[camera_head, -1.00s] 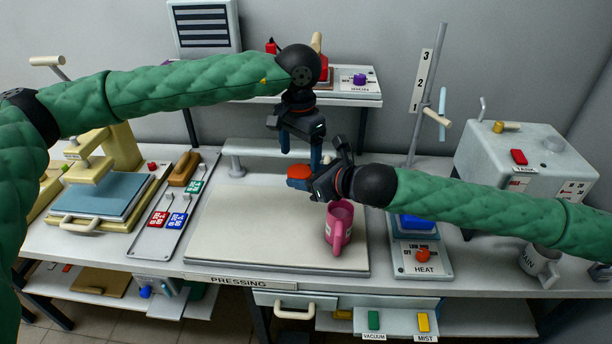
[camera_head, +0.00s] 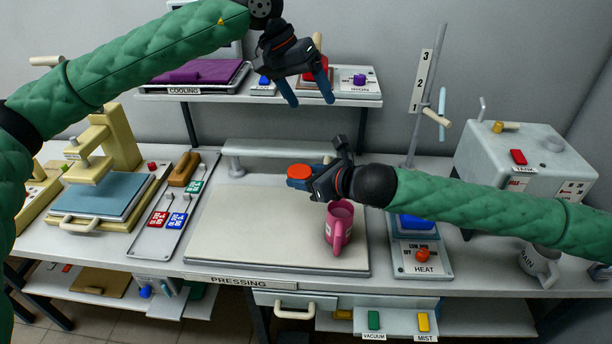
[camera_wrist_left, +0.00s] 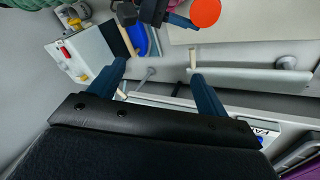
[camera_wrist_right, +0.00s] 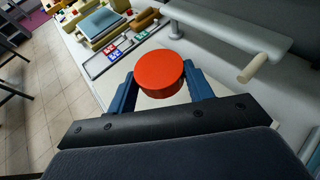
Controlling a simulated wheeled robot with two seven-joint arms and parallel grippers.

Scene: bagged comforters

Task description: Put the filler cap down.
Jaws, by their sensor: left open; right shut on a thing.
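The filler cap (camera_head: 299,172) is a round orange-red disc, held in the air above the pressing board. My right gripper (camera_head: 309,180) is shut on it. In the right wrist view the cap (camera_wrist_right: 160,74) sits between the two blue fingers, its flat face showing. The cap also shows at the top of the left wrist view (camera_wrist_left: 205,12). My left gripper (camera_head: 308,92) is open and empty, raised in front of the upper shelf. Its two fingers are spread apart in the left wrist view (camera_wrist_left: 160,82).
A pink mug (camera_head: 339,226) stands on the pale pressing board (camera_head: 240,235), below my right gripper. The tank (camera_head: 525,165) stands at the right, with a white mug (camera_head: 540,264) before it. The board's left and middle are clear. A tool tray (camera_head: 165,222) lies left.

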